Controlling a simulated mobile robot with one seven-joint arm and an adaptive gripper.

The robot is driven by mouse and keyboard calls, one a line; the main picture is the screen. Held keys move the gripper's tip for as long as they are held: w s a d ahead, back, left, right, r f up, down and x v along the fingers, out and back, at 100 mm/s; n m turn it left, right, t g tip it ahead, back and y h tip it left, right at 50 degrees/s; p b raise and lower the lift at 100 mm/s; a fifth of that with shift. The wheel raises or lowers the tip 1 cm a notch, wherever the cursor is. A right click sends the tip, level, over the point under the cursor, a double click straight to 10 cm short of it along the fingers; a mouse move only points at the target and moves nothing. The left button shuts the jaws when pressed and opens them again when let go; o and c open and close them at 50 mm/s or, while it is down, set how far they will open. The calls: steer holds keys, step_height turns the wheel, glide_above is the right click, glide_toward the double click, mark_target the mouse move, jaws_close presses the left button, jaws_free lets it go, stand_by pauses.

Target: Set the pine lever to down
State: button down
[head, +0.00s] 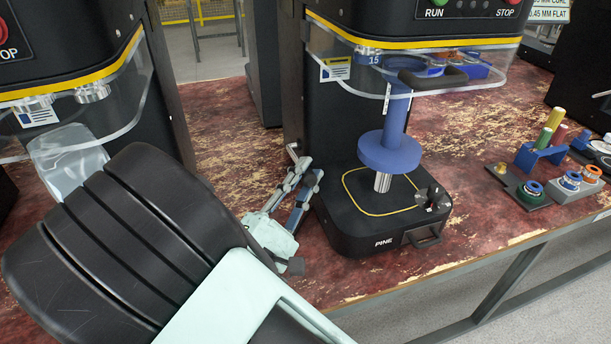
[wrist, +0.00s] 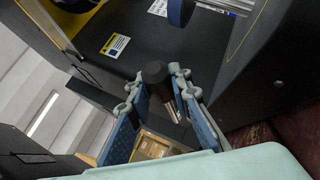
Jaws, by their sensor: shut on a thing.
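The pine machine (head: 385,215) has a black base marked PINE, with a blue spindle and disc above it. My gripper (head: 307,177) is at the left side of this base, low over the table. In the wrist view, my gripper (wrist: 158,84) has its blue-padded fingers on either side of the pine lever, a metal rod with a black knob (wrist: 155,71). The fingers are shut on the lever. In the head view the fingers and the machine hide most of the lever, and I cannot tell its setting.
Another machine with a clear guard (head: 90,115) stands at left. Small fixtures with coloured pegs and rings (head: 550,160) are at right on the worn red table (head: 230,130). The table's front edge is close by.

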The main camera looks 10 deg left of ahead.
steer(key=c, duration=1.7)
jaws_free()
steer(key=shift+c, duration=0.2)
steer(key=s+a, duration=0.3)
steer(key=s, duration=0.9)
steer(key=shift+s+a+f, duration=0.2)
steer(key=shift+s+a, duration=0.1)
steer(key=shift+a, duration=0.1)
steer(key=shift+c, duration=0.3)
